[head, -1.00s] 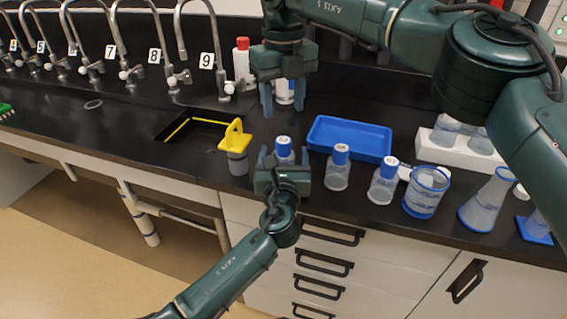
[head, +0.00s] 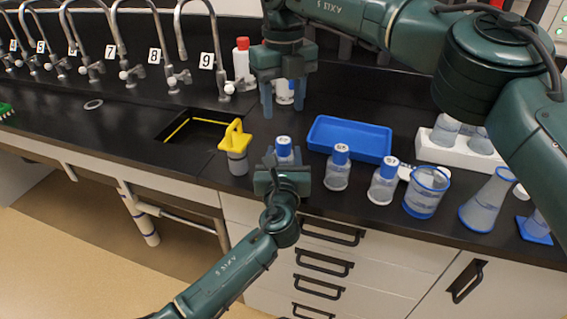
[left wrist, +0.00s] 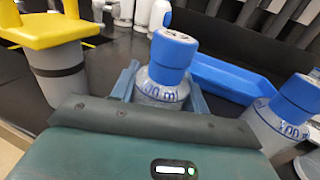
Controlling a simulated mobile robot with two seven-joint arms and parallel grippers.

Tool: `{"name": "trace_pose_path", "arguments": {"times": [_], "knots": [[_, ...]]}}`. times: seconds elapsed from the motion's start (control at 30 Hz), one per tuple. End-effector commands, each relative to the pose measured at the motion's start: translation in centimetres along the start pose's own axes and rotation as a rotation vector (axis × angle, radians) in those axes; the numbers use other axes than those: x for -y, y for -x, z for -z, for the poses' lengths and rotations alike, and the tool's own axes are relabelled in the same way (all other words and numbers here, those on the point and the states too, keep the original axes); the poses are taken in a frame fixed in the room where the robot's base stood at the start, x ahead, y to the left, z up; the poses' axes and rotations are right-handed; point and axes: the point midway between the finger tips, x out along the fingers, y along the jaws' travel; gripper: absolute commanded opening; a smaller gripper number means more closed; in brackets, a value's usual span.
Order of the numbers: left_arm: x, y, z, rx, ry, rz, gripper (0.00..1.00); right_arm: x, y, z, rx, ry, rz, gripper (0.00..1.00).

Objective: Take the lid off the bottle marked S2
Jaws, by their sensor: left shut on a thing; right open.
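A clear bottle with a blue lid (head: 283,146) stands upright near the bench's front edge. In the left wrist view its lid (left wrist: 174,48) is on and its body (left wrist: 160,90) shows "100 ml" print. The mark on the lid is too small to read. My left gripper (head: 284,160) is shut on this bottle's body, below the lid, one finger each side. My right gripper (head: 282,105) points down, open and empty, above and behind the bottle. Two similar blue-lidded bottles, one nearer (head: 338,168) and one farther right (head: 384,182), stand to the right.
A yellow-handled grey container (head: 237,160) stands left of the held bottle, beside the sink (head: 205,140). A blue tray (head: 350,138) lies behind right. A beaker (head: 425,195) and flask (head: 487,200) stand at the right. A red-capped white bottle (head: 243,65) and numbered taps stand behind.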

Motion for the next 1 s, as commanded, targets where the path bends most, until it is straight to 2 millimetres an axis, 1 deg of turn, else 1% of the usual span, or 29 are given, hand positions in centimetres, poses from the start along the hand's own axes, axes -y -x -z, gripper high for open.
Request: {"name": "trace_pose_path", "arguments": {"times": [0.03,0.1,0.2,0.27,0.37,1.0], "knots": [[-0.02,0.0,0.03,0.0,0.0,0.0,0.04,0.0,0.0,0.0,0.0,0.0,0.0,0.49],[-0.02,0.0,0.03,0.0,-0.001,0.0,0.0,0.0,0.0,0.0,0.0,-0.003,0.0,0.49],[-0.02,0.0,0.03,-0.001,-0.001,0.0,0.0,0.0,-0.01,0.0,0.0,-0.044,0.0,0.49],[-0.02,0.0,0.03,-0.001,-0.001,0.0,0.0,0.0,-0.01,0.0,0.0,-0.101,0.0,0.49],[-0.02,0.0,0.04,-0.001,-0.001,0.0,0.0,0.0,-0.02,0.0,0.0,-0.255,0.0,0.49],[-0.02,0.0,0.04,-0.001,-0.001,0.0,0.0,0.0,-0.03,0.03,-0.001,-1.696,0.0,0.49]]}}
